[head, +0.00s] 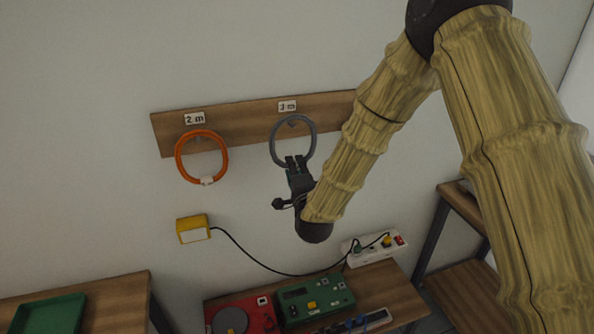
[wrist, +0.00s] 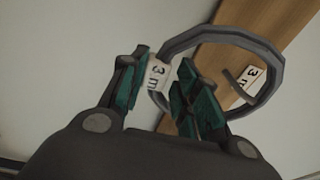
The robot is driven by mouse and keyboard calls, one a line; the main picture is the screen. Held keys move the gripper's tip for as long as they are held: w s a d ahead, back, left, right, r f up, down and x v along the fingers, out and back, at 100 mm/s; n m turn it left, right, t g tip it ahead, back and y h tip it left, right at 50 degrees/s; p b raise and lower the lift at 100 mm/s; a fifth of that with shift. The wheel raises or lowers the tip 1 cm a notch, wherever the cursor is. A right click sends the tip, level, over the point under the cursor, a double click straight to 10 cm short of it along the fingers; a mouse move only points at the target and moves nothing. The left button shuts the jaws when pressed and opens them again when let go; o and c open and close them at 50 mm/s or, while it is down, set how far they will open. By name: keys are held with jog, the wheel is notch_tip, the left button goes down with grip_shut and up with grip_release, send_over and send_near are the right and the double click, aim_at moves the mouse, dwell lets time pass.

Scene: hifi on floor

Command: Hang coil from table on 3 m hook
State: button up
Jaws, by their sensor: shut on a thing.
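My gripper (head: 296,162) is shut on the grey coil (head: 272,143), holding it at its lower edge in front of the wall board. In the wrist view, the coil's white "3 m" tag (wrist: 158,75) sits between the fingers. The grey hook (head: 293,123) under the board's "3 m" label (head: 287,106) shows inside the coil's opening, near its top. In the wrist view, the hook (wrist: 238,84) and the label also appear through the ring. I cannot tell whether the coil rests on the hook.
An orange coil (head: 178,160) hangs under the "2 m" label (head: 195,118) on the wooden board (head: 240,113). A yellow box (head: 193,229) with a black cable is on the wall below.

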jog(key=shift+w+a, duration=0.2)
jog(key=shift+w, duration=0.4)
jog(key=shift+w+a+f+b, duration=0.15)
jog(key=shift+w+f+b, duration=0.4)
jog(key=shift+f+b, duration=0.35)
jog(key=o, duration=1.2)
jog(key=s+d, duration=0.2)
jog(key=s, duration=1)
notch_tip(320, 180, down, 7)
jog(key=b, duration=0.6)
jog(key=shift+w+f, duration=0.15)
dwell(0.4)
jog(key=shift+d, duration=0.15)
